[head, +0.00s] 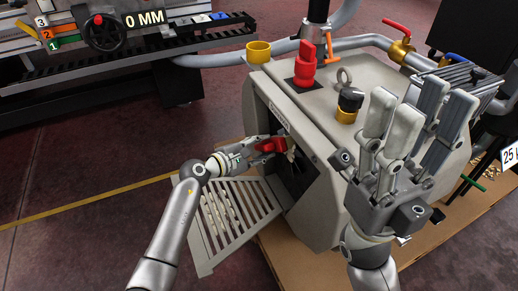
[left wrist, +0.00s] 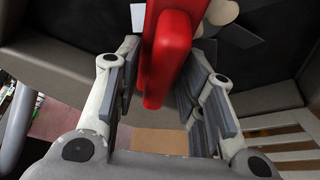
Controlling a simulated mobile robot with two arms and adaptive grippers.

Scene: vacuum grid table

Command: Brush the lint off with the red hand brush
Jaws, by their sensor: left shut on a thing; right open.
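The red hand brush (head: 271,145) is held at an opening in the side of the grey machine (head: 322,165). My left gripper (head: 262,148) is shut on its red handle. In the left wrist view the handle (left wrist: 168,55) stands between the fingers (left wrist: 160,85). A pale lump (head: 291,149) shows just past the brush at the opening, and a cream shape (left wrist: 220,12) shows behind the handle in the wrist view. I cannot tell whether it is bristles or lint. My right gripper (head: 415,125) is open and empty, raised in front of the machine's right side.
A slatted light grey panel (head: 232,222) hangs below the opening. On the machine's top stand a red fitting (head: 305,68), a black-and-yellow knob (head: 349,104) and a metal ring (head: 344,77). A yellow cup (head: 258,52) sits at its back left corner. The left floor is clear.

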